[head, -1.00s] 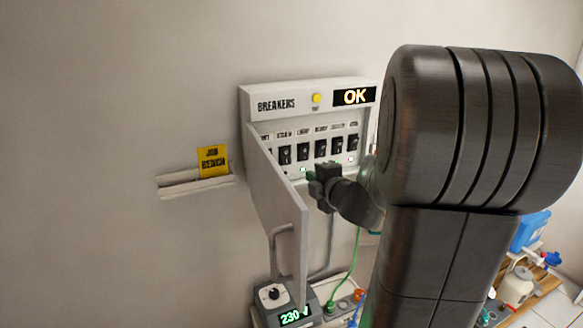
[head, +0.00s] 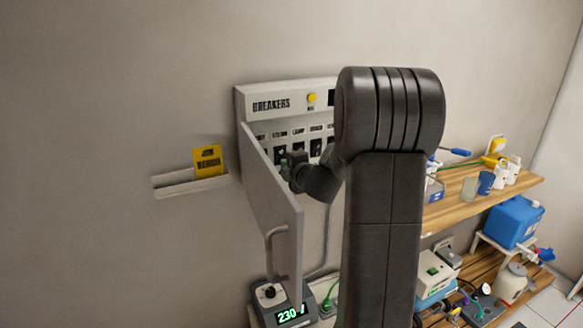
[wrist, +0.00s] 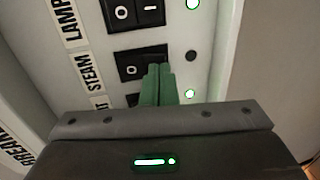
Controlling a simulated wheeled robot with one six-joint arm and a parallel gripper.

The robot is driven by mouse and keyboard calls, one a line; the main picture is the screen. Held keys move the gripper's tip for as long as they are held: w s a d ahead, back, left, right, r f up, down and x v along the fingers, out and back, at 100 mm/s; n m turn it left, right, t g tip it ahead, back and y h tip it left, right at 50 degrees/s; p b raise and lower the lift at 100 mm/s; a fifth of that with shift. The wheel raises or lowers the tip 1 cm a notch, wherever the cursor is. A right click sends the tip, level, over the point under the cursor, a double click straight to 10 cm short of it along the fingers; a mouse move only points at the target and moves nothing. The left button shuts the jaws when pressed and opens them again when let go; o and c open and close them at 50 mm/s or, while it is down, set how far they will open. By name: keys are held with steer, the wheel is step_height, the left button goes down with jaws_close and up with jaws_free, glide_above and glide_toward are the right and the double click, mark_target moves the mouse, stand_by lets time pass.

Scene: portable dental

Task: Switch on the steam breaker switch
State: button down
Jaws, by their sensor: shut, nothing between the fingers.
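The breaker box (head: 272,92) hangs on the wall with its door (head: 272,205) swung open. In the wrist view the switch beside the STEAM label (wrist: 92,73) is a black rocker (wrist: 131,65) marked O and I. The small lamp (wrist: 191,56) in line with it is dark. My gripper (wrist: 158,72) is shut and empty, its green fingertips overlapping the I end of the STEAM rocker. I cannot tell whether they touch it. In the head view my gripper (head: 288,168) is inside the box opening, behind the door's edge.
The LAMP switch (wrist: 133,12) is beside the STEAM switch, with a green lamp (wrist: 193,4) lit; another lamp (wrist: 190,93) is lit on the other side. The door stands close left of my gripper. A 230 V unit (head: 284,308) is below; wooden shelves (head: 470,203) are right.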

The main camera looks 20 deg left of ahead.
steer(key=shift+a+f, duration=0.1)
stand_by(0.3)
steer(key=b, duration=0.2)
steer(key=shift+w+a+y+b, duration=0.2)
steer(key=shift+w+y+b, duration=0.05)
steer(key=shift+y+b, duration=0.1)
steer(key=shift+d+f, duration=0.1)
steer(key=shift+f, duration=0.05)
steer(key=s+d+f+b, duration=0.2)
steer(key=s+d+f, duration=0.1)
steer(key=s+d, duration=0.6)
steer(key=shift+d, duration=0.65)
steer(key=shift+w+a, duration=0.1)
